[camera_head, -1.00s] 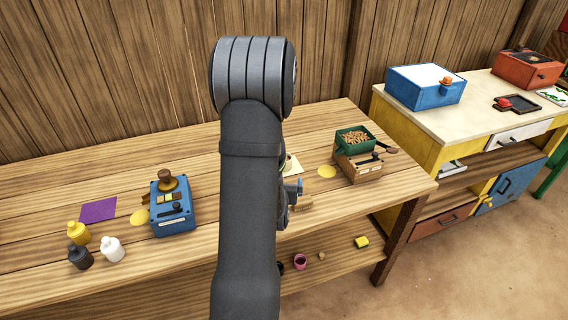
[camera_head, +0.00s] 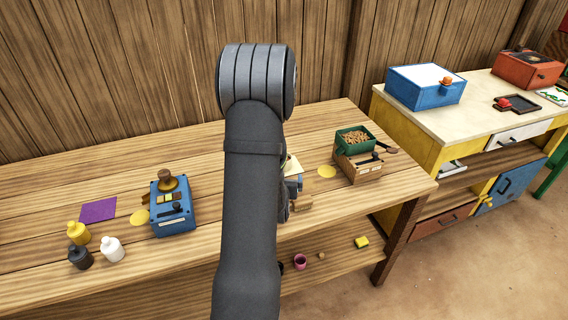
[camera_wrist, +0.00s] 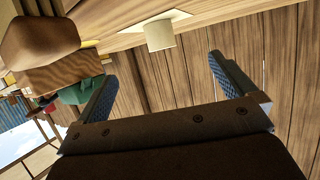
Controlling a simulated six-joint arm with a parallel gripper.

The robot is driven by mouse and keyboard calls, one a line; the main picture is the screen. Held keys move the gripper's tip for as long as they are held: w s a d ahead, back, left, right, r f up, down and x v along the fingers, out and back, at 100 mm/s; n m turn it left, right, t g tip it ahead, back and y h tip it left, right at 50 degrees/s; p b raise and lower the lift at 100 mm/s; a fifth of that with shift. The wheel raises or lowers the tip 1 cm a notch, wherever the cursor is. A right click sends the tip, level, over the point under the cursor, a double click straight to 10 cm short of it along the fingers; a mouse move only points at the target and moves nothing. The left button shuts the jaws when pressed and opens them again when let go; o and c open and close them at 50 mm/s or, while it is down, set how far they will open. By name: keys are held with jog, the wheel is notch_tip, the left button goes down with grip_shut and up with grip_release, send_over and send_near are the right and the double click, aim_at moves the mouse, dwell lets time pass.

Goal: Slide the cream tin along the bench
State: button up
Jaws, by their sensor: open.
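The cream tin (camera_wrist: 160,36) stands on a pale cream square (camera_wrist: 125,25) in the wrist view, which shows the bench tilted and nearly upside down. My gripper (camera_wrist: 163,82) is open and empty. Its two blue-padded fingers spread to either side, with the tin ahead of the gap between them and apart from both. In the head view my arm hides most of the tin; the pale square (camera_head: 294,163) shows just right of the arm. Part of my gripper (camera_head: 294,187) also shows there, low over the bench.
A brown wooden block (camera_wrist: 40,45) is close to one finger. On the bench (camera_head: 90,168), a wooden box with a green tray (camera_head: 350,138) stands right, past a yellow disc (camera_head: 327,171). A blue box (camera_head: 172,210) and several bottles stand left. The plank wall rises behind.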

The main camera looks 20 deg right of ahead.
jog(key=v, duration=1)
jog(key=shift+f, duration=0.1)
jog(key=w+d+r+m+g+y, duration=0.1)
jog(key=w+d+m+g+y, duration=0.1)
jog(key=w+d+m+g, duration=0.45)
jog(key=s+d+r+m+g+y, duration=0.1)
jog(key=s+r+m+g+y, duration=0.15)
jog(key=r, duration=0.45)
jog(key=s+d+r+m+g+y, duration=0.1)
jog(key=s+r+m+g, duration=0.2)
jog(key=r, duration=0.5)
notch_tip(320, 180, down, 10)
jog(key=m, duration=0.1)
jog(key=shift+w, duration=0.35)
jog(key=shift+d+r, duration=0.1)
